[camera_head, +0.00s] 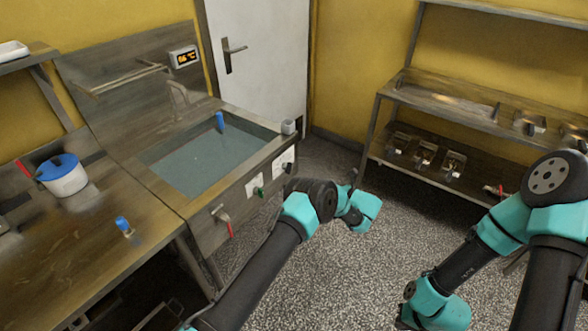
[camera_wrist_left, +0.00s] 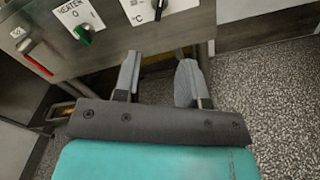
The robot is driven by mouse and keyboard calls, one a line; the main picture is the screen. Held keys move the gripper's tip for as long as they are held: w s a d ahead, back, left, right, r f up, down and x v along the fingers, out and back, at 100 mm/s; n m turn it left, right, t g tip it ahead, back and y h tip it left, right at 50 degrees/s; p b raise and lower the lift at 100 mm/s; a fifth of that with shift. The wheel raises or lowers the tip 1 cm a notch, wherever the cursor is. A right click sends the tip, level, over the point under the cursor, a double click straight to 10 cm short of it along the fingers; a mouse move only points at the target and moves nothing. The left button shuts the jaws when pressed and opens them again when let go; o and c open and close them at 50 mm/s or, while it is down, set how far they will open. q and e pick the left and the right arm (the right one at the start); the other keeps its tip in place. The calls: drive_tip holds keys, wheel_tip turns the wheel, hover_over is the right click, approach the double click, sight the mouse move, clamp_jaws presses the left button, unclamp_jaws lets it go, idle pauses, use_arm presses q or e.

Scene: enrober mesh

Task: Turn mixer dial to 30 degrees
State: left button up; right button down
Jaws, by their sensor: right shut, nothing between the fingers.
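The sink unit's front panel holds a black-handled dial on a white plate marked °C (camera_wrist_left: 158,10). I cannot read the word above it, so whether it is the mixer dial is unclear. In the head view a white dial plate (camera_head: 283,162) sits at the panel's right end. My left gripper (camera_wrist_left: 160,70) is open and empty, its fingers below the °C plate and apart from it; in the head view its fingers are hard to make out. My right arm's lower end (camera_head: 437,308) is low at the right, with the gripper shut and empty, away from the panel.
A green heater switch (camera_wrist_left: 84,33) and a red-handled valve (camera_wrist_left: 38,66) sit left of the °C dial. The water basin (camera_head: 210,160) is above the panel. A white pot with a blue lid (camera_head: 62,175) stands on the left counter. A metal rack (camera_head: 400,165) stands at the right.

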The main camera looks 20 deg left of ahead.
sight(287, 167)
use_arm(q)
drive_tip(key=x, duration=1.7)
drive_tip(key=shift+a, duration=0.25)
drive_tip(key=shift+c, duration=0.4)
clamp_jaws()
